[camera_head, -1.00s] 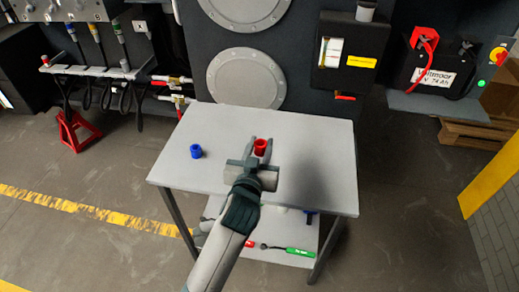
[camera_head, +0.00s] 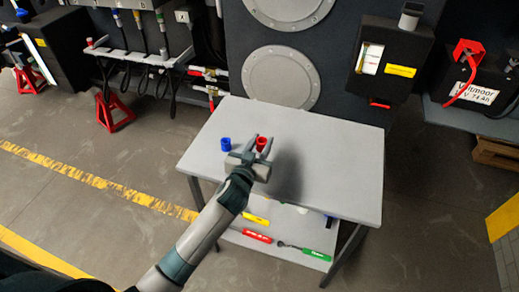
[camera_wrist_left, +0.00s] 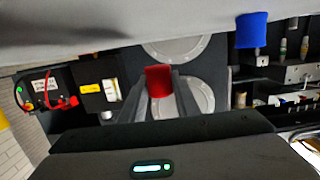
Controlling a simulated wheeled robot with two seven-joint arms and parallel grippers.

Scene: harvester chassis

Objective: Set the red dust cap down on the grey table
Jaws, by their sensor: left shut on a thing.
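The red dust cap (camera_head: 261,143) is between the two fingers of my left gripper (camera_head: 258,146), which is shut on it. In the left wrist view, which is upside down, the red cap (camera_wrist_left: 159,81) shows between the fingers. Dark background shows between the cap and the grey table (camera_wrist_left: 90,25), so the cap is held above the tabletop. In the head view the gripper is over the left half of the grey table (camera_head: 335,165). My right gripper is not in view.
A blue cap (camera_head: 225,144) stands on the table just left of the red one; it also shows in the wrist view (camera_wrist_left: 252,30). The right part of the tabletop is clear. Tools with red (camera_head: 257,236) and green (camera_head: 318,255) handles lie on the lower shelf.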

